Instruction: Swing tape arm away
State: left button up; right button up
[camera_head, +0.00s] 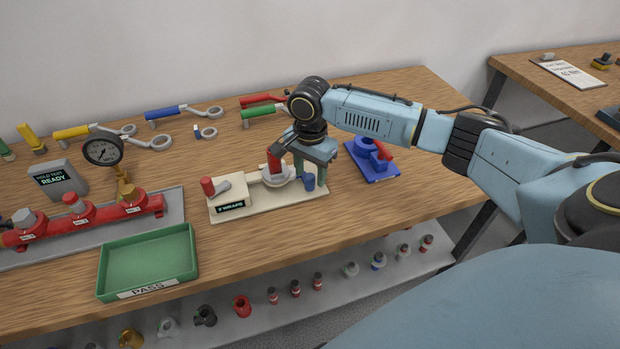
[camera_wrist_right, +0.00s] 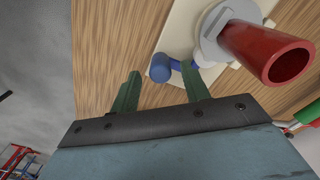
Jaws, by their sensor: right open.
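The cream taping station (camera_head: 225,208), labelled "2 WRAPS", stands on the bench. A blue upright post (camera_head: 308,183) on its right side seems to be the tape arm's handle. In the right wrist view, this post (camera_wrist_right: 160,68) joins a blue bar running toward the red valve (camera_wrist_right: 268,50). The valve (camera_head: 273,161) stands on a grey round holder at the station's middle. My right gripper (camera_head: 310,168) is open above the station's right end. In the wrist view its green fingers (camera_wrist_right: 163,88) lie either side of the post, which shows between their tips; contact cannot be told. My left gripper is out of view.
A red-capped lever (camera_head: 208,187) is at the station's left. A blue fixture (camera_head: 372,160) stands close on the right. A green PASS tray (camera_head: 148,260), a gauge rig (camera_head: 103,151) and several wrenches surround the station. Bare wood lies in front of it.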

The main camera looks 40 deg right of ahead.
jog(key=shift+f, duration=1.15)
